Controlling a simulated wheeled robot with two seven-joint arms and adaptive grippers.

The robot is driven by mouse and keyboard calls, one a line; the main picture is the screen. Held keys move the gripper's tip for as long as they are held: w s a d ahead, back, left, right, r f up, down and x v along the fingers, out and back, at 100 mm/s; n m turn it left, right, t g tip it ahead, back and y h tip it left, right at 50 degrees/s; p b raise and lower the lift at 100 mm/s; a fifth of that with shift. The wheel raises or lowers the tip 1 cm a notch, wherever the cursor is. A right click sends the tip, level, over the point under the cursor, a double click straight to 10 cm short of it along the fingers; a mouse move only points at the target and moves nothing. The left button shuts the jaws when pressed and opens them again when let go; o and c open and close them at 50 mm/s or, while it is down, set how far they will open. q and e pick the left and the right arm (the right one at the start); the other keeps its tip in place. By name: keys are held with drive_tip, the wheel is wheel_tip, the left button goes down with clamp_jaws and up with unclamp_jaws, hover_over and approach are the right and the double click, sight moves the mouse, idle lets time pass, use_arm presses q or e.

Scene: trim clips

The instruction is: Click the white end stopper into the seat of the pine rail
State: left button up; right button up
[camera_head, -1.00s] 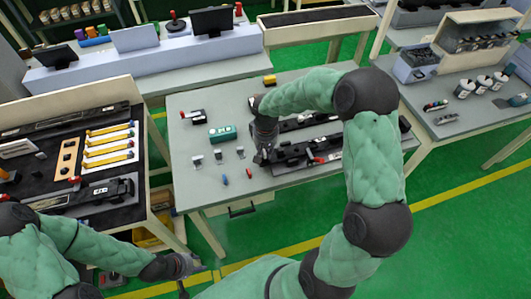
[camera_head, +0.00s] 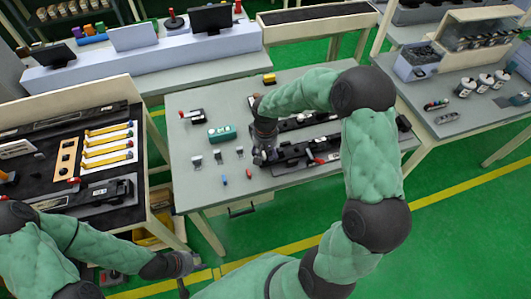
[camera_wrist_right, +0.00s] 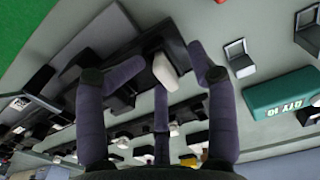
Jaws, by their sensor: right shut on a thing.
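My right gripper (camera_head: 263,155) is at the left end of the nearer dark rail assembly (camera_head: 292,160) on the middle table. In the right wrist view its fingers (camera_wrist_right: 165,76) are shut around a small white piece, the end stopper (camera_wrist_right: 165,70). A dark rail end (camera_wrist_right: 142,82) lies just behind the stopper; I cannot tell whether they touch. The seat is hidden, and no pine colour shows on this rail. My left gripper (camera_head: 188,275) is open and empty, low at the left, away from the table.
A green box (camera_head: 222,134) marked QTY 10 stands left of the rails. Small grey clips (camera_head: 197,161) and blue and red pieces (camera_head: 224,180) lie near the front. A side table (camera_head: 80,190) at left holds yellow-and-white strips.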

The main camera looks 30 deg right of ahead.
sight(265, 153)
wheel_tip(265, 153, up, 12)
drive_tip(key=p, duration=0.1)
drive_tip(key=shift+r+p, duration=0.25)
drive_tip(key=shift+p, duration=0.1)
idle(0.4)
